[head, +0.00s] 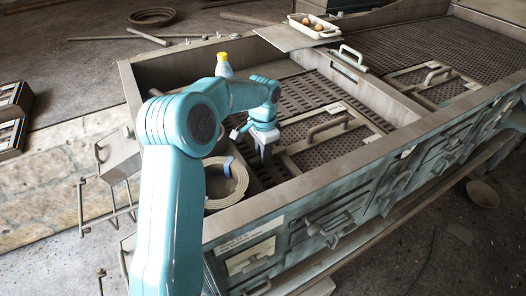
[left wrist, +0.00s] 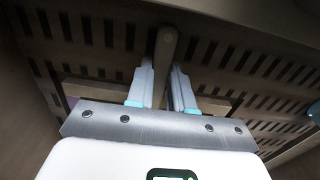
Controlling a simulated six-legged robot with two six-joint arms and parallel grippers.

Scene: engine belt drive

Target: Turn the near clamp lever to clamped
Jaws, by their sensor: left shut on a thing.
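My left gripper (head: 264,152) reaches down into the near bay of the large metal frame, over its slotted floor. In the left wrist view my two fingers (left wrist: 164,88) stand on either side of a narrow grey-brown bar with a rounded end, which looks like the near clamp lever (left wrist: 167,45). The gripper is shut on this lever. In the head view the lever is hidden or too small to tell apart at the gripper. Its exact angle cannot be told. My right gripper is not in view.
A panel with a raised handle (head: 327,128) lies just right of the gripper. A coiled belt (head: 225,180) sits left of it, near the front wall. A yellow-capped bottle (head: 223,66) stands behind my arm. A white tray (head: 313,26) with round brown items is at the back.

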